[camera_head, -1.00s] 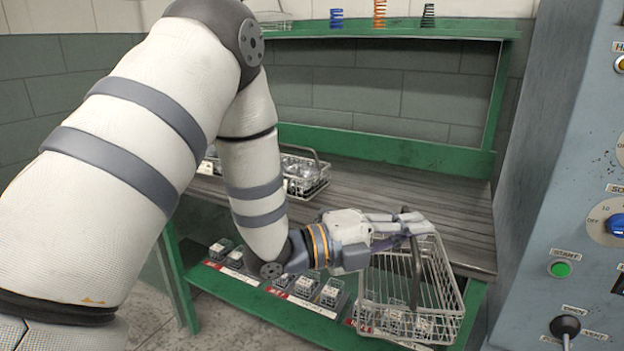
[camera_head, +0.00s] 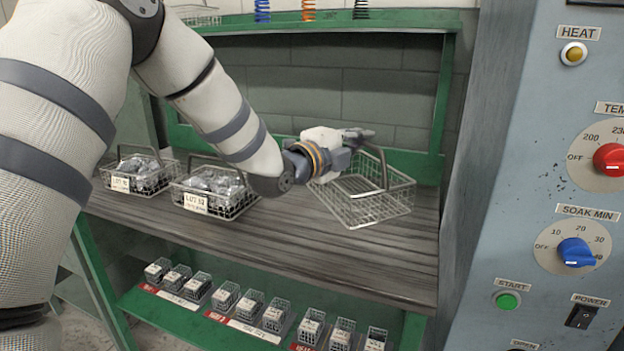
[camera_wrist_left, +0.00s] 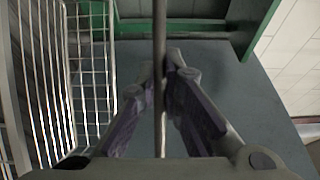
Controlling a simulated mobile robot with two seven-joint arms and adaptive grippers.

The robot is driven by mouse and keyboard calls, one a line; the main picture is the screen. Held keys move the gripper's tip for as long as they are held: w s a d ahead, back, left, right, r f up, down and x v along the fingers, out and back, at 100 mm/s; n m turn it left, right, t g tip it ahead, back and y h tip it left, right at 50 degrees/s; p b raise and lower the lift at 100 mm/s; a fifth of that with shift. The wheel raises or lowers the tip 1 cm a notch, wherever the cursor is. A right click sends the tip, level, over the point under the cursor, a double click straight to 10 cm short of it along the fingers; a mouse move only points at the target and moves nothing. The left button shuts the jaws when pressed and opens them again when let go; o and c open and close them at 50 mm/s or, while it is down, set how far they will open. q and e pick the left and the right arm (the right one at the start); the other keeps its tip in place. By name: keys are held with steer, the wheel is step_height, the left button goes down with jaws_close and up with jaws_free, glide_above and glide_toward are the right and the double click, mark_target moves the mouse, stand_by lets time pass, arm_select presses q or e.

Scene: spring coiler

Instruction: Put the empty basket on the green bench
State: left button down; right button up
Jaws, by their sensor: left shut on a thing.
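The empty wire basket (camera_head: 372,205) is at the right part of the green bench (camera_head: 330,252), over its dark wooden top. It looks slightly tilted, and I cannot tell whether its bottom touches the wood. My left gripper (camera_head: 358,138) is shut on the basket's handle, above the basket. In the left wrist view the handle bar runs upright between the fingers (camera_wrist_left: 162,85), and the basket's wire side (camera_wrist_left: 88,75) shows at the left. My right gripper is not in view.
Two filled baskets, one labelled LOT 12 (camera_head: 214,192) and one further left (camera_head: 138,172), stand on the bench. A grey control cabinet (camera_head: 520,190) rises close to the right. Small bins (camera_head: 273,315) line the lower shelf. The front right benchtop is clear.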

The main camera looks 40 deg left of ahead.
arm_select(q)
steer(key=a+f, duration=0.2)
steer(key=f, duration=0.1)
steer(key=w+a+f+b, duration=0.1)
steer(key=a+f, duration=0.2)
steer(key=shift+w+a, duration=0.15)
steer(key=shift+a, duration=0.15)
steer(key=f, duration=0.4)
steer(key=shift+a+b, duration=0.35)
steer(key=shift+a, duration=0.05)
steer(key=shift+r, duration=0.1)
steer(key=c, duration=1.7)
jaws_free()
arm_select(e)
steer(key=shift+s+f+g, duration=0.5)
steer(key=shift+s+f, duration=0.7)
